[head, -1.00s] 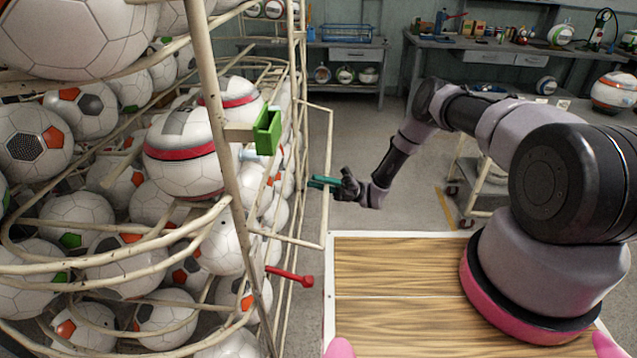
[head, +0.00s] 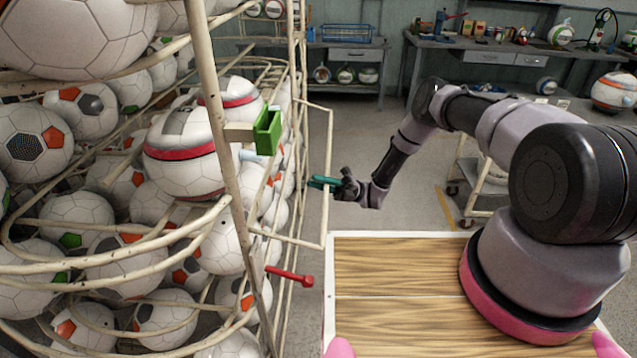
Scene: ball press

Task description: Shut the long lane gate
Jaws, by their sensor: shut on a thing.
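The long lane gate appears to be the cream wire frame (head: 328,130) that stands out from the right side of the ball rack. Its outer upright bar runs through my gripper (head: 325,183), whose teal fingers are shut on that bar. The gate's top and bottom bars reach back toward the rack, so it stands out from the rack's side. The fingers hide a short part of the bar.
The wire rack (head: 225,150) on the left is full of soccer balls. A green box-shaped part (head: 267,130) and a red handle (head: 290,277) stick out from it. A wooden top (head: 400,290) lies below my arm. Benches (head: 500,50) stand at the back.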

